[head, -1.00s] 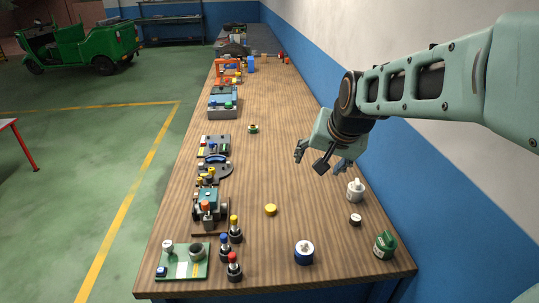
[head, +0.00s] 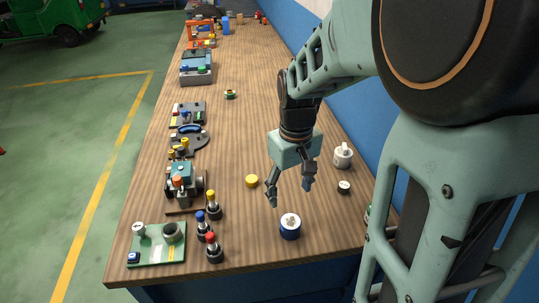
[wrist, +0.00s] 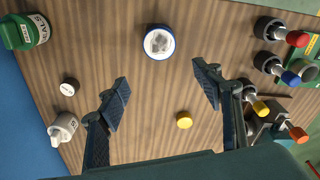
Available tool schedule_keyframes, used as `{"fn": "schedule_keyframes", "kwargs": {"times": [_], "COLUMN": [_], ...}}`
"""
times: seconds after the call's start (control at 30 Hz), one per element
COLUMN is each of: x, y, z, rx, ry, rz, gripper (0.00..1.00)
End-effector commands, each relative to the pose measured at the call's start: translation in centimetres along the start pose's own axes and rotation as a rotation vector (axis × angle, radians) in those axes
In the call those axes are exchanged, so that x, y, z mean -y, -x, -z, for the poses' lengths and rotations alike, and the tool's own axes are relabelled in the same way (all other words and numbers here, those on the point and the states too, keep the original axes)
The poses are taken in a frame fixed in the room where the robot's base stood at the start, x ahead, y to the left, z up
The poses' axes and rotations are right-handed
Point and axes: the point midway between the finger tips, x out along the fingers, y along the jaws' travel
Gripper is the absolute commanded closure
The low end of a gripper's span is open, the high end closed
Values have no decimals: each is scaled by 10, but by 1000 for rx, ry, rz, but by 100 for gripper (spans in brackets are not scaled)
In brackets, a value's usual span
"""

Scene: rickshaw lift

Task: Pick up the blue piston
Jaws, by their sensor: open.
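The blue piston (head: 202,225) stands upright near the table's front left, with a blue cap on a grey and black body. It also shows at the right of the wrist view (wrist: 275,68), between a red-capped piston (wrist: 272,28) and a yellow-capped one (wrist: 247,95). My gripper (head: 290,196) points down above the table, to the right of the blue piston and well apart from it. In the wrist view its two fingers (wrist: 162,76) are spread with nothing between them.
A blue-sided round container (head: 290,230) stands in front of my gripper. A yellow disc (head: 252,181) lies to its left. A green board (head: 158,246) and an engine block (head: 183,190) are near the pistons.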

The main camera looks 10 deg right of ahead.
Motion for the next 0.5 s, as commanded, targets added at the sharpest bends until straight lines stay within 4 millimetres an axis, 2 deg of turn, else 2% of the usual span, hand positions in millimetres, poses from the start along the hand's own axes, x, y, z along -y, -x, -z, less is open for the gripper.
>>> {"fn": "schedule_keyframes", "kwargs": {"times": [0.2,0.4,0.5], "x": [12,12,12], "y": [-24,-55,-65], "z": [-17,-19,-19], "rx": [66,66,64], "ry": [89,90,89], "rz": [34,34,33], "gripper": [40,40,40]}}
